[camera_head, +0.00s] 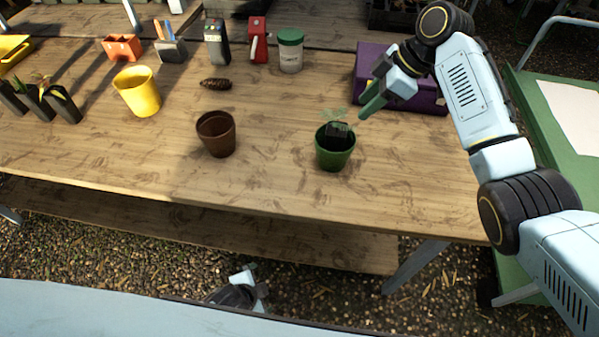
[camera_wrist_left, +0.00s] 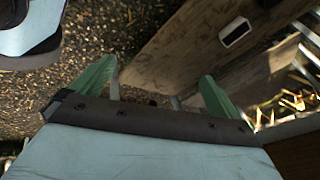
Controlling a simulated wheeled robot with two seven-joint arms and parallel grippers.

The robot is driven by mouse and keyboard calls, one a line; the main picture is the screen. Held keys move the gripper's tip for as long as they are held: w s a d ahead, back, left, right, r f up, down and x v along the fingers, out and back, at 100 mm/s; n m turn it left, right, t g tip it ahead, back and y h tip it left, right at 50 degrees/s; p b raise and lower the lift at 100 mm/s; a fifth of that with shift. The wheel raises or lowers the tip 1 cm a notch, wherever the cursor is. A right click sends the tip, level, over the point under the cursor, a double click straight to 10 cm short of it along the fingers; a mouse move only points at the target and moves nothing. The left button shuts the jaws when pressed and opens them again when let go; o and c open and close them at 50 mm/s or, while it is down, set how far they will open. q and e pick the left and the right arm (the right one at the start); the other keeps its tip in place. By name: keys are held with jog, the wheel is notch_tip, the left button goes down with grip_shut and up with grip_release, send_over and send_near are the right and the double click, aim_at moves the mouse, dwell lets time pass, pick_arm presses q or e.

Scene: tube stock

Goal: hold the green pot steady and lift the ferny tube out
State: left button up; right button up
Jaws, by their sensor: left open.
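The green pot (camera_head: 334,156) stands upright on the wooden table, right of its middle. The ferny tube (camera_head: 339,131), dark with pale green feathery leaves, sits inside the pot, and its lower part is hidden by the pot wall. My right gripper (camera_head: 372,98), with green fingers, hangs above the table just right of and behind the pot, apart from the leaves. The gap between its fingers does not show clearly. My left gripper (camera_wrist_left: 155,88) is open and empty in the left wrist view, with its two green fingers spread; the pot is not in that view.
A brown pot (camera_head: 217,146) stands left of the green pot, with a pine cone (camera_head: 215,84) and yellow pot (camera_head: 137,97) farther left. A purple box (camera_head: 366,62) is behind my right gripper. Dark tubes (camera_head: 62,105) stand far left. The table's front is clear.

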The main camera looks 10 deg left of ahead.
pick_arm(q)
jog(key=w+d+r+m+t+h, duration=0.1)
jog(key=w+d+r+m, duration=0.2)
jog(key=r, duration=0.4)
jog(key=w+d+r+m+t+h, duration=0.1)
jog(key=d+r+m, duration=0.1)
jog(key=d+r, duration=0.45)
jog(key=t+h, duration=0.4)
jog(key=t, duration=0.1)
send_near(324, 158)
jog(key=s+d+r, duration=0.2)
jog(key=s+d, duration=0.2)
jog(key=s, duration=0.4)
jog(key=w+a+f+n+y, duration=0.1)
jog(key=w+a+n, duration=0.2)
jog(key=w+n, duration=0.7)
jog(key=shift+n, duration=0.9)
jog(key=x, duration=0.7)
jog(key=f+x, duration=0.1)
jog(key=x, duration=0.2)
jog(key=shift+s+d+f, duration=0.15)
jog(key=shift+d+f, duration=0.05)
jog(key=shift+d, duration=0.15)
jog(key=shift+c, duration=0.3)
